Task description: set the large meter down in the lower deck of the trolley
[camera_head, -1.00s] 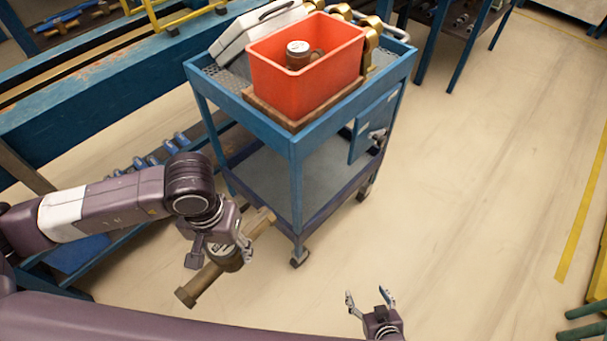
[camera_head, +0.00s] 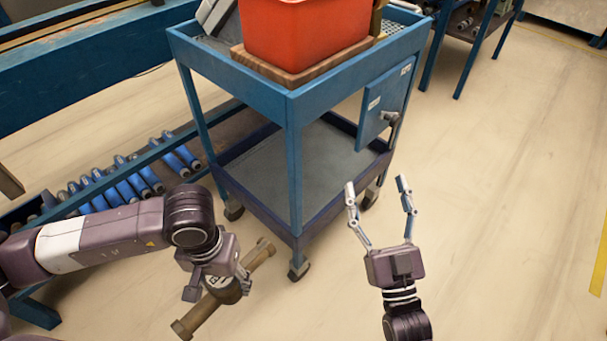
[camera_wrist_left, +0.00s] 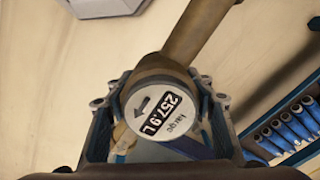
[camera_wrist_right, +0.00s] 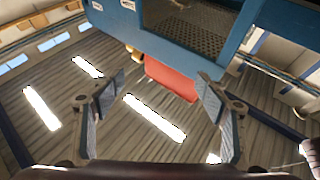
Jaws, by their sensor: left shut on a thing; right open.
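My left gripper (camera_head: 219,279) is shut on the large meter (camera_head: 222,291), a brass pipe body with a round white dial. The meter is held in the air, in front of and left of the trolley's near leg. The blue trolley (camera_head: 294,160) has a lower deck (camera_head: 268,165) with a grey floor and a low dark-blue rim; the visible part of it is empty. My right gripper (camera_head: 380,205) is open and empty, right of the trolley's near corner.
A red bin (camera_head: 300,40) on a wooden board stands on the trolley's top deck beside a grey case (camera_head: 217,15). A small door panel (camera_head: 385,105) with a handle hangs on the trolley's right side. A rack of blue cylinders (camera_head: 125,180) is at left. Floor at right is clear.

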